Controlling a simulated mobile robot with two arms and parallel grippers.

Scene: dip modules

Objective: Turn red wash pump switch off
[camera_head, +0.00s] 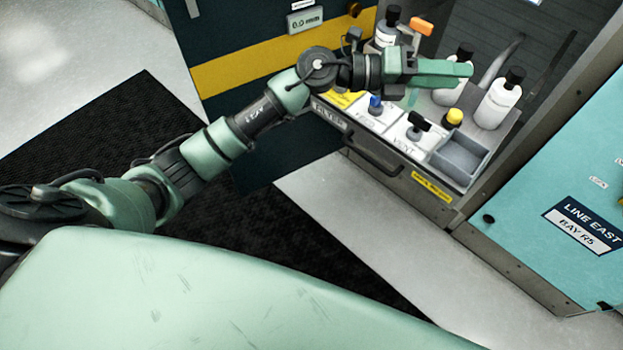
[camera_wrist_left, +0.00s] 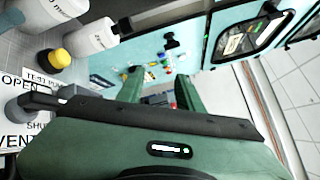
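In the left wrist view, a pale blue panel (camera_wrist_left: 195,60) carries small coloured controls. One of them is a small red control (camera_wrist_left: 168,71); I cannot read its label or tell whether it is the wash pump switch, nor its position. My left gripper (camera_wrist_left: 160,84) is open and empty, with a gap between its two green fingers towards the panel, which lies beyond them. In the head view, the left gripper (camera_head: 455,74) is above the bench drawer with bottles, seen side on. My right gripper is not in view.
Near the left gripper stand white bottles with black caps (camera_head: 497,104), an orange handle (camera_head: 421,26), a blue knob (camera_head: 375,104), a black vent handle (camera_head: 418,122), a yellow knob (camera_head: 454,117) and a grey tray (camera_head: 476,146). A teal cabinet (camera_head: 530,240) is at right.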

